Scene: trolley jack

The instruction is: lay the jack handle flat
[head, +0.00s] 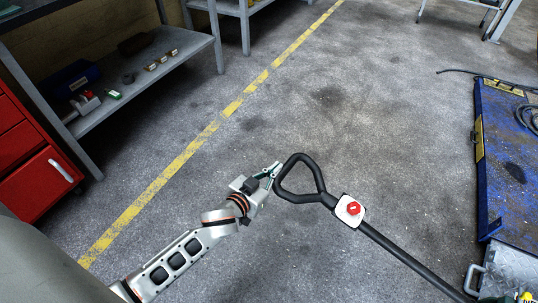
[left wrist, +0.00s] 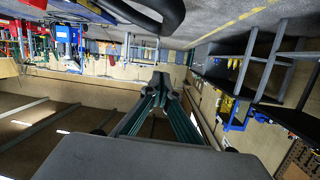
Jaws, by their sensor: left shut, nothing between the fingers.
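The jack handle (head: 395,248) is a dark bar that runs from the bottom right up to a black loop grip (head: 319,180) in the middle of the head view. A white plate with a red knob (head: 353,208) sits on the bar below the loop. My left gripper (head: 276,169) is shut and empty, its fingertips close beside the loop's left side; I cannot tell whether they touch. In the left wrist view the closed fingers (left wrist: 162,78) show below part of the dark loop (left wrist: 152,16). The jack's body is mostly out of view. My right gripper is not in view.
A red drawer cabinet (head: 28,158) and a grey shelf (head: 148,76) stand at the left. A blue platform (head: 510,165) with a cable is at the right, with a grey metal case (head: 512,272) below it. The floor beyond the loop is clear, crossed by a yellow line (head: 232,108).

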